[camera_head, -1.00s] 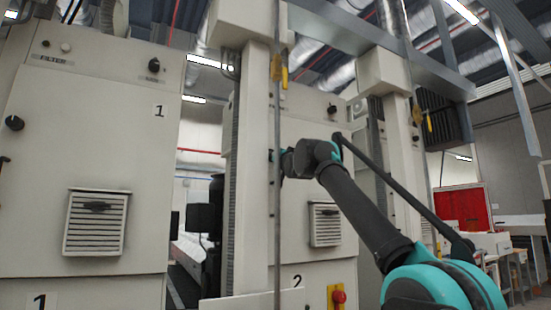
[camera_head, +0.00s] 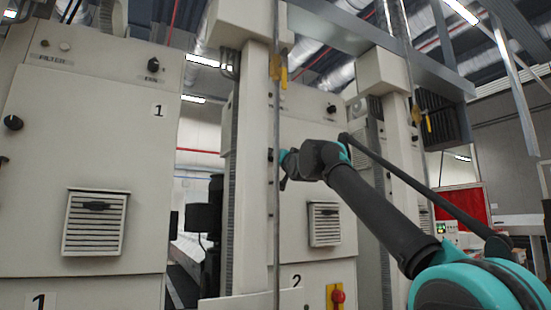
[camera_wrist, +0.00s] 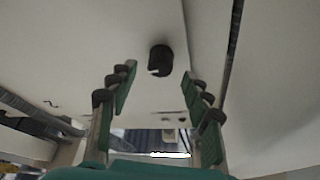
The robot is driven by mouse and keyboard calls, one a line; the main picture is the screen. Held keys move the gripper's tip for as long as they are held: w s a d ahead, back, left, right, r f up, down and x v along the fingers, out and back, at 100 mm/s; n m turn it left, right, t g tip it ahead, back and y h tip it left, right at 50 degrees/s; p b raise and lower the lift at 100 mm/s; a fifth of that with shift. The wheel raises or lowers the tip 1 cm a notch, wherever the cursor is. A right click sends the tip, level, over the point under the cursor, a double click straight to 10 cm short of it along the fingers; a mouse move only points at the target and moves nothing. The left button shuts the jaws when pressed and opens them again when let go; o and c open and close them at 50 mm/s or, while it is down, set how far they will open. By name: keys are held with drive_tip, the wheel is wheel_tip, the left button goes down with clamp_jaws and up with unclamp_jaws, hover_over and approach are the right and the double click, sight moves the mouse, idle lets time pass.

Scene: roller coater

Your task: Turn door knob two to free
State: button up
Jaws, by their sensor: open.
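Cabinet two (camera_head: 295,200), marked by a "2" label, stands in the middle of the head view behind a pillar and a thin pole. In the wrist view a black round knob (camera_wrist: 160,60) with a small white mark sits on a pale panel. My gripper (camera_wrist: 159,75) is open, its two fingers on either side of the knob in the picture. The fingertips look apart from the knob; the gap in depth is hard to tell. In the head view the end of my arm is beside the pole, near the panel's left side, and the fingers are mostly hidden.
Cabinet one (camera_head: 80,150) with its own knob (camera_head: 13,122) stands at the left. The pillar (camera_head: 256,150) and thin pole (camera_head: 277,220) stand close to my wrist. A red emergency button (camera_head: 338,296) is low on cabinet two. A dark aisle lies between the cabinets.

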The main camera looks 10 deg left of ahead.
drive_tip(key=v, duration=0.8)
drive_tip(key=shift+s, duration=0.15)
drive_tip(key=shift+f, duration=0.1)
drive_tip(key=w+d+f+g+h, duration=0.2)
drive_tip(key=d+f, duration=0.1)
drive_tip(key=f, duration=0.8)
drive_tip(key=w+d+f+g+h, duration=0.1)
drive_tip(key=w+d+f, duration=0.2)
drive_tip(key=f, duration=0.8)
drive_tip(key=w+d+f+g+h, duration=0.2)
drive_tip(key=d+f, duration=0.1)
drive_tip(key=f, duration=0.8)
drive_tip(key=s+d+f+g+h, duration=0.1)
drive_tip(key=s+d+f, duration=0.15)
drive_tip(key=f, duration=0.65)
drive_tip(key=s+d+f+g+h, duration=0.15)
drive_tip(key=d+f, duration=0.25)
drive_tip(key=f, duration=0.4)
drive_tip(key=s+d+f+g, duration=0.1)
drive_tip(key=s+d+f, duration=0.2)
drive_tip(key=f, duration=0.6)
drive_tip(key=s+d+f+g, duration=0.3)
drive_tip(key=s+f, duration=0.9)
drive_tip(key=s, duration=0.1)
drive_tip(key=s+d+f+n+g+h, duration=0.1)
drive_tip(key=s+d+f+g, duration=0.2)
drive_tip(key=s+f, duration=1)
drive_tip(key=shift+s+d+f+g, duration=0.15)
drive_tip(key=shift+s+f+g, duration=0.1)
drive_tip(key=shift+s+g, duration=0.5)
